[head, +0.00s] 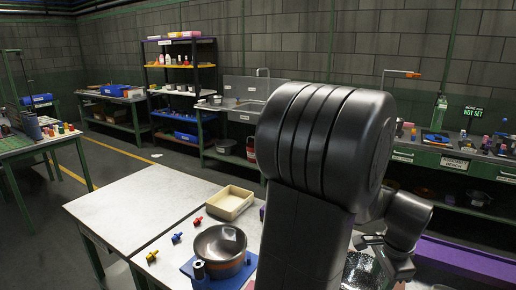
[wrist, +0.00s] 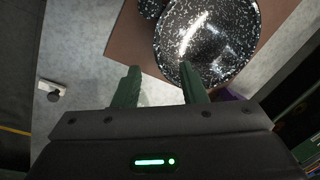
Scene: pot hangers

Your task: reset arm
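My gripper (wrist: 160,78) shows in the wrist view with its two dark green fingers spread apart. Bare table shows between the fingers, and nothing is held. A black-and-white speckled pot or bowl (wrist: 222,42) lies just beyond the fingers. The right fingertip overlaps its near rim in the picture; I cannot tell whether they touch. Part of a second speckled piece (wrist: 152,8) shows at the top edge. In the head view my arm fills the middle and hides much of the table. A speckled surface (head: 360,270) shows beside my wrist at the lower right.
The white table (head: 130,212) holds a cream tray (head: 230,202), a dark bowl (head: 220,243) on a blue fixture, and small red, blue and yellow pieces. A brown board (wrist: 128,42) lies under the speckled pot. The table's left part is clear. Shelves and benches line the walls.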

